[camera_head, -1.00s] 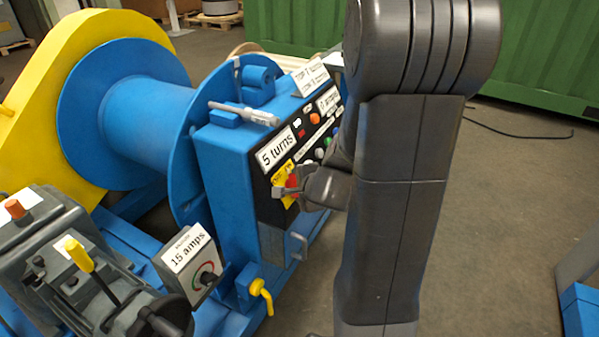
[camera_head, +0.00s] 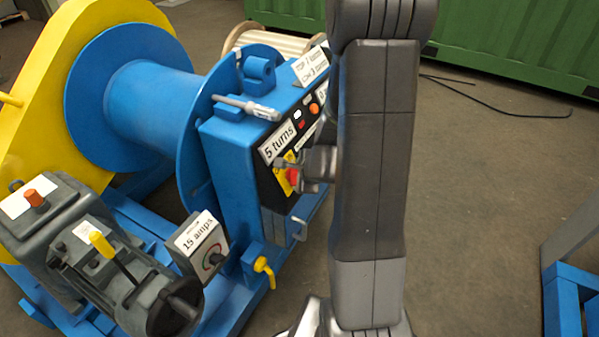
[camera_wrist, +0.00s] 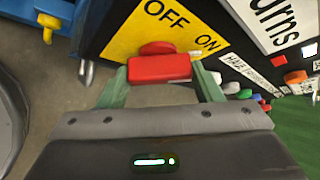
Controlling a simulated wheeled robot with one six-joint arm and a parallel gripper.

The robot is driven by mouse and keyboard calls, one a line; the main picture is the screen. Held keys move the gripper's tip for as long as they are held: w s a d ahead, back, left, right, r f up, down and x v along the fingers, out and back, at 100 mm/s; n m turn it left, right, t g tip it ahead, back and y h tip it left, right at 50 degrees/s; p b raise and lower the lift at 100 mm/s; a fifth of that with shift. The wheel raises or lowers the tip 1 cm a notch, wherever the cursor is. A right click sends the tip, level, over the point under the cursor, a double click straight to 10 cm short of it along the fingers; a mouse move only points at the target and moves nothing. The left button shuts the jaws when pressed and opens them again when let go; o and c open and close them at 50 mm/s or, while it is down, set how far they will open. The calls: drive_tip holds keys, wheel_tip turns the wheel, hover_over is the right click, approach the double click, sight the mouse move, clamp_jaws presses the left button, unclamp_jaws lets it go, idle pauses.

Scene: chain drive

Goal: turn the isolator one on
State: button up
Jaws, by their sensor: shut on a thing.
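The isolator is a red handle (camera_wrist: 160,68) on a yellow plate (camera_wrist: 125,42) marked OFF and ON, on the black front of the blue control box. In the head view the red handle (camera_head: 293,175) shows at the left part of that front. My gripper (camera_wrist: 161,78) is shut on the handle, one finger at each end of the red bar. In the head view my gripper (camera_head: 292,174) reaches it from the right. Which mark the handle points to I cannot tell.
The blue box (camera_head: 228,165) carries a "5 turns" label and several buttons, partly hidden by my arm. A "15 amps" box (camera_head: 200,240) and a yellow tap handle (camera_head: 264,268) stand below left. A blue drum (camera_head: 130,95) is behind.

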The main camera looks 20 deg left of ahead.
drive_tip(key=o, duration=1)
drive_tip(key=p+v, duration=0.5)
drive_tip(key=v, duration=0.8)
drive_tip(key=shift+s+d+r, duration=0.15)
drive_tip(key=shift+d+r, duration=0.05)
drive_tip(key=shift+r, duration=0.1)
